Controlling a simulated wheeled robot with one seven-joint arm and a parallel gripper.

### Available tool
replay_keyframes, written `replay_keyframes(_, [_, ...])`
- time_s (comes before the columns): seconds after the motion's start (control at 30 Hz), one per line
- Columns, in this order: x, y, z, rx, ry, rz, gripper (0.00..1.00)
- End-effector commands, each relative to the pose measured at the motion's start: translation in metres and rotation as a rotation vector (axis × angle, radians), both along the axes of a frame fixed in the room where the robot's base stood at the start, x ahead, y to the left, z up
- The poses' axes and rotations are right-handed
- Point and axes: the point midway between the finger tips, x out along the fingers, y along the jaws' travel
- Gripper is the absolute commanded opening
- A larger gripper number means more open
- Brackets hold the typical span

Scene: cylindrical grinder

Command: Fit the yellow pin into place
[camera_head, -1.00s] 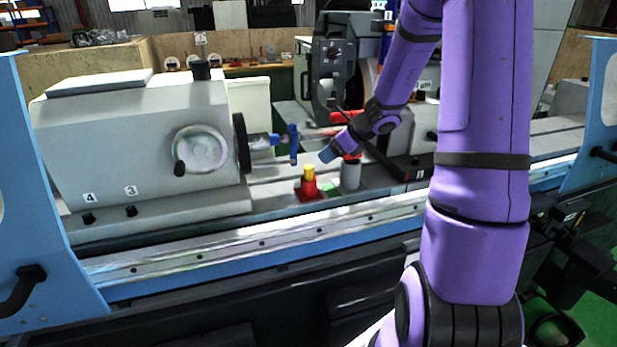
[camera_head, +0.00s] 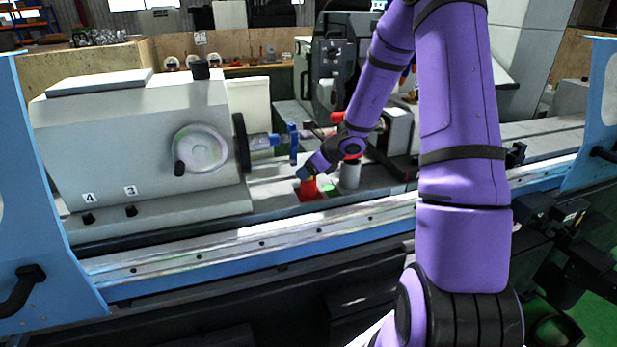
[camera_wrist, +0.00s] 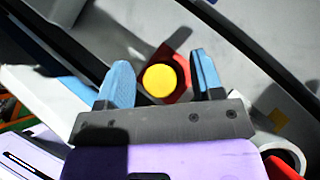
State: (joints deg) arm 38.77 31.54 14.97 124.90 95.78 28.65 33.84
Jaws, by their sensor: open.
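The yellow pin (camera_wrist: 161,80) shows in the wrist view as a round yellow top between the two blue fingers of my gripper (camera_wrist: 162,82). The fingers are open and stand apart from it on both sides. The pin stands on or in a red block (camera_wrist: 182,52). In the head view the red block (camera_head: 308,191) sits on the machine bed, and my gripper (camera_head: 304,174) is right over it and hides the yellow pin. How far the fingertips reach down beside the pin I cannot tell.
A blue clamp (camera_head: 292,144) on the machine spindle is close behind and left. The bed's front ledge is clear.

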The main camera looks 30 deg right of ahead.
Motion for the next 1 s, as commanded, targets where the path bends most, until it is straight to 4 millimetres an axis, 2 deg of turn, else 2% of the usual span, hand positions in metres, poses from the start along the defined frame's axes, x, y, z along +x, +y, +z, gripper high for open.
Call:
replay_keyframes(0.17, [0.0001,0.0,0.0001,0.0,0.0,0.0,0.61])
replay_keyframes(0.4, [-0.0002,0.0,0.0001,0.0,0.0,0.0,0.06])
replay_keyframes(0.43, [-0.0002,0.0,0.0001,0.0,0.0,0.0,0.01])
replay_keyframes(1.0, [-0.0011,0.0032,0.0078,0.0,-0.001,0.002,0.01])
